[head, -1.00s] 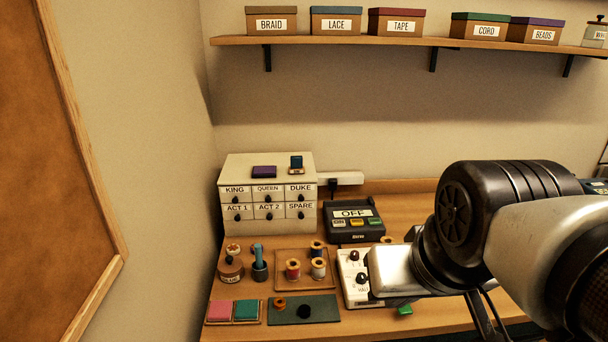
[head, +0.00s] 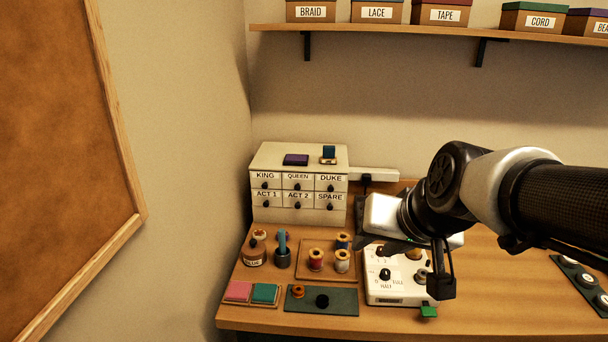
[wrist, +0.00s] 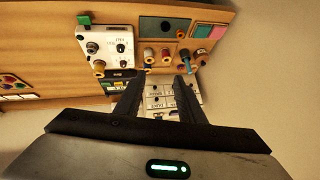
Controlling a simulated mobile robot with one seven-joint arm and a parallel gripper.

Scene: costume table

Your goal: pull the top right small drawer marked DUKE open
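A cream cabinet (head: 300,214) of small drawers stands at the back left of the table, with an upper row KING, QUEEN, DUKE and a lower row ACT 1, ACT 2, SPARE. The DUKE drawer (head: 331,180) is at the top right, flush with the others, with a dark round knob. My gripper (head: 358,240) is to the right of and in front of the cabinet, apart from it. In the wrist view my gripper (wrist: 161,76) has its two dark fingers spread with nothing held between them. The cabinet (wrist: 172,95) shows beyond the fingers, partly hidden by them.
A wooden tray (head: 312,272) with thread spools, a blue-handled tool in a dark cup (head: 282,256) and a glue pot (head: 254,252) stand before the cabinet. A white control box (head: 390,288) lies under my arm.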

